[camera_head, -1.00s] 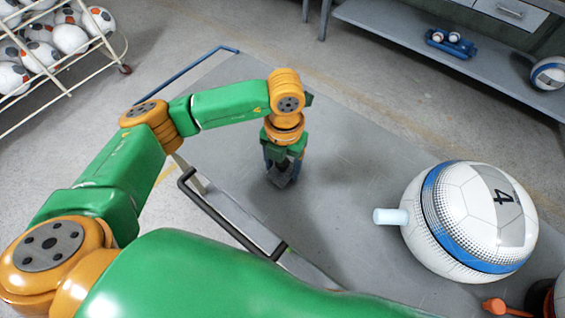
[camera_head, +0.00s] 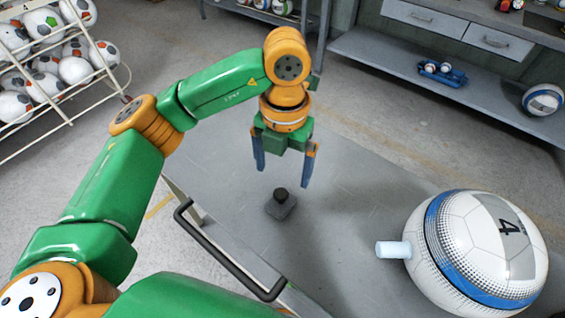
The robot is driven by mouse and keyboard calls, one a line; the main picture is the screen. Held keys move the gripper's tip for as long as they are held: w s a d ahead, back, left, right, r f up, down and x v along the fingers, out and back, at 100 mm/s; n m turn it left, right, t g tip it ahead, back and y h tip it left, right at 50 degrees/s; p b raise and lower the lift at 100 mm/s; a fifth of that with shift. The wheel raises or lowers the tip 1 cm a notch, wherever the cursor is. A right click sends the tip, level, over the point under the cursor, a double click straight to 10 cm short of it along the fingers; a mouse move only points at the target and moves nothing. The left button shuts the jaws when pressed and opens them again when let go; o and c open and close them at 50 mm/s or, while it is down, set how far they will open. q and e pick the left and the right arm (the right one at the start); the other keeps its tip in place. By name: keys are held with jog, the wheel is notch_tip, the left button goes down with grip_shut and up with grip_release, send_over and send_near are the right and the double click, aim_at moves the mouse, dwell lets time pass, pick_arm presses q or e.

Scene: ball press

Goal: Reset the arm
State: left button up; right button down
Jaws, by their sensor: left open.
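My left arm reaches in from the left over a grey table (camera_head: 215,180). Its gripper (camera_head: 281,175) points down with its two fingers spread apart and nothing between them. Below the gripper, a small dark block with a round black knob (camera_head: 281,205) rests on the table, apart from the fingers. My right gripper is not in view.
A large white and blue ball marked 4 (camera_head: 480,245), with a pale peg (camera_head: 393,249) on its left side, sits at the table's right. A black handle rail (camera_head: 225,255) runs along the near edge. A ball rack (camera_head: 60,75) and a shelf (camera_head: 400,70) stand beyond.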

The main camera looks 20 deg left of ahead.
pick_arm(q)
jog(key=shift+r, duration=0.85)
